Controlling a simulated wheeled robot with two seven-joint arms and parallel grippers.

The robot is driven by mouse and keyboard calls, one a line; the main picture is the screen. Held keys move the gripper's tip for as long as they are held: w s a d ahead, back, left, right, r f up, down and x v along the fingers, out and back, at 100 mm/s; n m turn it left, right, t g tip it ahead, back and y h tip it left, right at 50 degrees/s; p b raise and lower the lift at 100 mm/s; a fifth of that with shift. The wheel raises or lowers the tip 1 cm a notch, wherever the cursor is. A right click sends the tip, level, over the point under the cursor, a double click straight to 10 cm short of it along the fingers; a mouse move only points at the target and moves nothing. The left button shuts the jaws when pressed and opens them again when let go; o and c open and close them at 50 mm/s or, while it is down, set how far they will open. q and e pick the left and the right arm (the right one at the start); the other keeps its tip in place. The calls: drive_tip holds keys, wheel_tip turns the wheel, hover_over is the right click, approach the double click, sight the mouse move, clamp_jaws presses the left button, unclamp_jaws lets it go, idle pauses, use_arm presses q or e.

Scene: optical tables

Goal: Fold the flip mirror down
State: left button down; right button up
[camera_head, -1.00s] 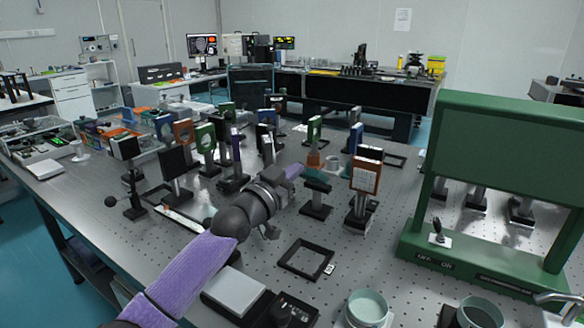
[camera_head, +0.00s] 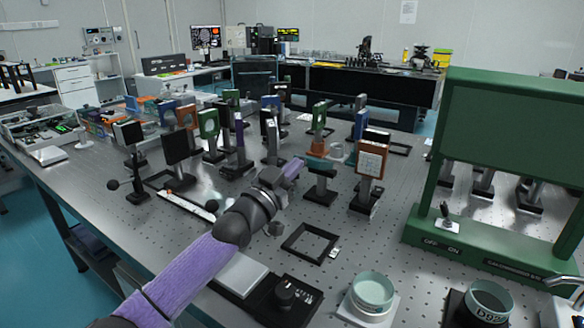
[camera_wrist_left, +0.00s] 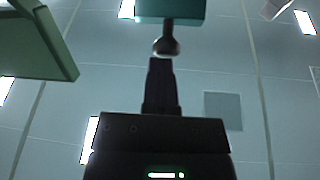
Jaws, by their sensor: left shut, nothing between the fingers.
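A dark teal plate (camera_head: 321,172) lies about level on top of a short post with a black base, near the middle of the head view; I take it to be the flip mirror. In the left wrist view a teal block (camera_wrist_left: 170,9) with a round knob (camera_wrist_left: 166,46) below it is probably the same part. My left gripper (camera_head: 297,166) is shut and empty just left of the plate. In the left wrist view its closed fingertips (camera_wrist_left: 160,64) point at the knob, very close to it; I cannot tell whether they touch. My right gripper is not in view.
An orange-framed panel (camera_head: 371,160) stands close to the right of the plate. Several mounted optics crowd the table behind and left. A green enclosure (camera_head: 430,195) stands at the right. A flat black frame (camera_head: 310,243) and a round teal cup (camera_head: 372,290) are in front.

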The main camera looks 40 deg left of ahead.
use_arm(q)
drive_tip(key=shift+f, duration=0.35)
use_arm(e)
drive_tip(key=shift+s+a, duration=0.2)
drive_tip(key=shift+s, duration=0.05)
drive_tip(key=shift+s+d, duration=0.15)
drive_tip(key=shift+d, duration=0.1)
use_arm(q)
wheel_tip(320, 180, up, 11)
drive_tip(key=p, duration=0.5)
drive_tip(key=shift+f, duration=0.2)
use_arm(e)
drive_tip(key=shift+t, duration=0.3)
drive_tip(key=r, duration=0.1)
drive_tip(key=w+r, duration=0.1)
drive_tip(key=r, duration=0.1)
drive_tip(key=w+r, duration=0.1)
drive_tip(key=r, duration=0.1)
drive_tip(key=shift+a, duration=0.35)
use_arm(q)
drive_tip(key=shift+r, duration=0.1)
